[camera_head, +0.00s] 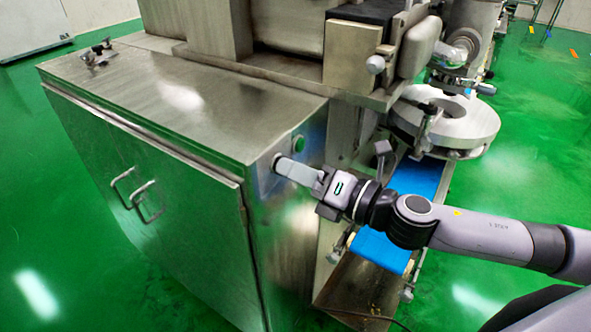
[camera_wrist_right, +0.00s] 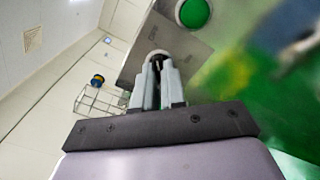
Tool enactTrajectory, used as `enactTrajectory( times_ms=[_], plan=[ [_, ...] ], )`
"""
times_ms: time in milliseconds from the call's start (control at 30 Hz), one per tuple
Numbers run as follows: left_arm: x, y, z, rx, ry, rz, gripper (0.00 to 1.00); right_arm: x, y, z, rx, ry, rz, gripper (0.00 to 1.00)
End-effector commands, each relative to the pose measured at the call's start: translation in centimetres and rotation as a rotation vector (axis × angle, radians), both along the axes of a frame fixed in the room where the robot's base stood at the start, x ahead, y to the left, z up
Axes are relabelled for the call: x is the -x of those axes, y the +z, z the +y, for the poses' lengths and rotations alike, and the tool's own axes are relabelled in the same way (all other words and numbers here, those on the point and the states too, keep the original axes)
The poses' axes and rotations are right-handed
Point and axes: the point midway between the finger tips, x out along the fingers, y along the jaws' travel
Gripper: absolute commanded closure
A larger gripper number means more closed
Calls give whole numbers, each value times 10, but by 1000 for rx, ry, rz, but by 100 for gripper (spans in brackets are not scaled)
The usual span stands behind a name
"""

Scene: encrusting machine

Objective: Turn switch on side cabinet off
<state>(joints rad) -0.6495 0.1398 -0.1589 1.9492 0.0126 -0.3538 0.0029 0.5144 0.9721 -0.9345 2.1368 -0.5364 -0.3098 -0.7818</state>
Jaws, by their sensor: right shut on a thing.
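The side cabinet (camera_head: 150,190) is a brushed steel box with double doors on its front. A green round button (camera_head: 299,143) sits on its right side panel; it also shows large in the right wrist view (camera_wrist_right: 194,12). Below it is the switch (camera_head: 277,160), mostly hidden by my gripper; its pale round edge shows in the right wrist view (camera_wrist_right: 158,55). My right gripper (camera_head: 284,166) reaches the panel from the right, its fingers (camera_wrist_right: 157,68) closed together on the switch. The switch's exact angle is hidden. My left gripper is not in view.
A blue conveyor belt (camera_head: 415,180) runs below my right arm, beside the cabinet. A round steel disc (camera_head: 465,125) and the machine body (camera_head: 290,25) stand behind. Two door handles (camera_head: 147,205) stick out from the cabinet front. Green floor is open at left.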

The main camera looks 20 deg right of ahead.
Motion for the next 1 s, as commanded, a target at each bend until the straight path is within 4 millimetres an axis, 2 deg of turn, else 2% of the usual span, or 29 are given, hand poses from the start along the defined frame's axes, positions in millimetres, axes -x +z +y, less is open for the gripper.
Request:
enactTrajectory(
  times_ms=[267, 300, 367, 733, 1000],
  plan=[
    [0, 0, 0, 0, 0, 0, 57, 0, -1, 0, 6, 0, -3, 100],
    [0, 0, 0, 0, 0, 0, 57, 0, -1, 0, 6, 0, -3, 83],
    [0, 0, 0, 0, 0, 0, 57, 0, -1, 0, 6, 0, -3, 64],
    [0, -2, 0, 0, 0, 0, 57, 2, -1, -2, 3, -1, -1, 64],
    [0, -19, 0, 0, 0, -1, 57, 28, -6, -22, 6, -1, 1, 64]
  ],
)
